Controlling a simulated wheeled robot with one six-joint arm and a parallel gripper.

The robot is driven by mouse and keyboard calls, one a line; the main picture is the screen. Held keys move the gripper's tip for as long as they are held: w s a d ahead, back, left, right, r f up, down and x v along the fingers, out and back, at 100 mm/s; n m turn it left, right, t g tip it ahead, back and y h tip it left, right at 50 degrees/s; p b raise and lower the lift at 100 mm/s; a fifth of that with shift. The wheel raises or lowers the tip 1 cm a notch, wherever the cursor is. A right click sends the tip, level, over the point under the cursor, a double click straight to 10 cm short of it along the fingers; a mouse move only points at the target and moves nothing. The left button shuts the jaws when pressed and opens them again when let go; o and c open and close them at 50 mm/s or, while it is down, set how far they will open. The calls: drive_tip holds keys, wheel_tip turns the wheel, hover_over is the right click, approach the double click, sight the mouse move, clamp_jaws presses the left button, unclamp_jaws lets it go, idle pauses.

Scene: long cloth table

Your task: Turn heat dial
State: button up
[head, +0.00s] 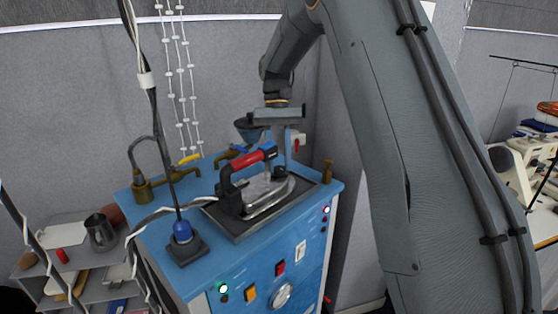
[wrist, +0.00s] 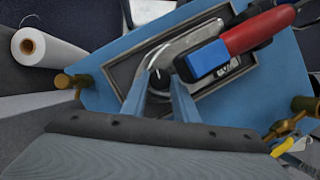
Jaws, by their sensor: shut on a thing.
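The iron (head: 268,201) lies on its rest on the blue machine's top; it has a red and blue handle (head: 252,160). In the wrist view the silver iron body (wrist: 194,38) shows with its red handle (wrist: 258,31) to the right. A small black dial (wrist: 159,80) with a white mark sits on the iron between my finger ends. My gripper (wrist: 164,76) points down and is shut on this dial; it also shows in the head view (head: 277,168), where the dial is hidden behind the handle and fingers.
The blue machine (head: 178,271) has a front panel with a round knob (head: 281,295), switches and lights. Brass taps (head: 147,187) stand at its back left, and a cable post (head: 181,231) at its front left corner. A white roll (wrist: 47,48) lies at left in the wrist view.

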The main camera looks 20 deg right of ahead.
idle(0.4)
drive_tip(key=o, duration=1.1)
drive_tip(key=shift+c, duration=0.2)
drive_tip(key=b+v, duration=0.3)
drive_tip(key=v, duration=0.5)
